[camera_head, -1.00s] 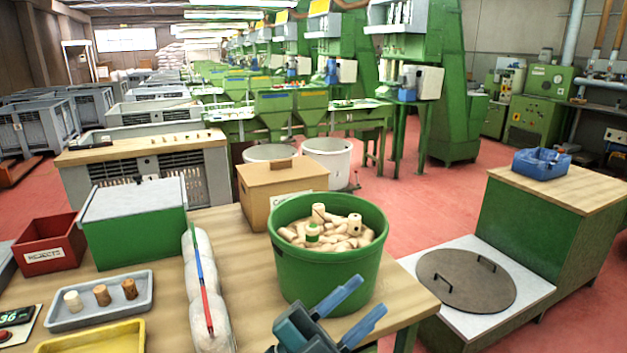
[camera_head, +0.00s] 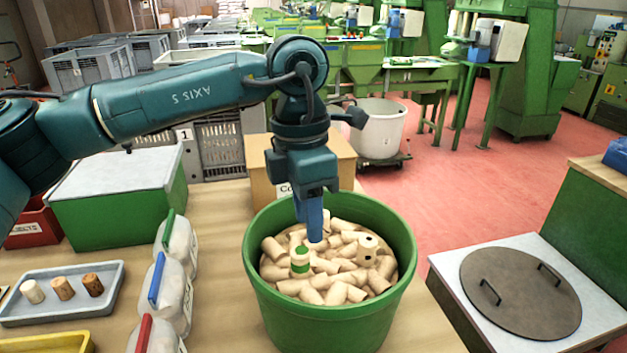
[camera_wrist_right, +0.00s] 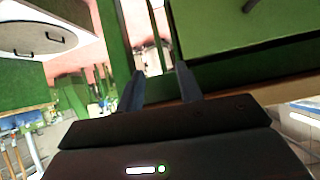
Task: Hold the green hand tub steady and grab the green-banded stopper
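The green tub (camera_head: 330,322) stands on the wooden table, full of pale corks. The green-banded stopper (camera_head: 300,263) stands upright among them, left of the tub's middle. My left gripper (camera_head: 314,238) points down into the tub, its blue fingertips just behind and right of that stopper in the picture. Its fingers overlap edge-on, so their gap and any contact are hidden. My right gripper (camera_wrist_right: 160,80) is outside the head view. In the right wrist view its two fingers are apart with nothing held between them.
A cardboard box (camera_head: 258,165) stands behind the tub. Jugs with coloured handles (camera_head: 170,285) stand to its left, beside a grey tray (camera_head: 62,292) with three corks. A spotted cork (camera_head: 368,246) sticks up in the tub. A round lid (camera_head: 520,293) lies on the right.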

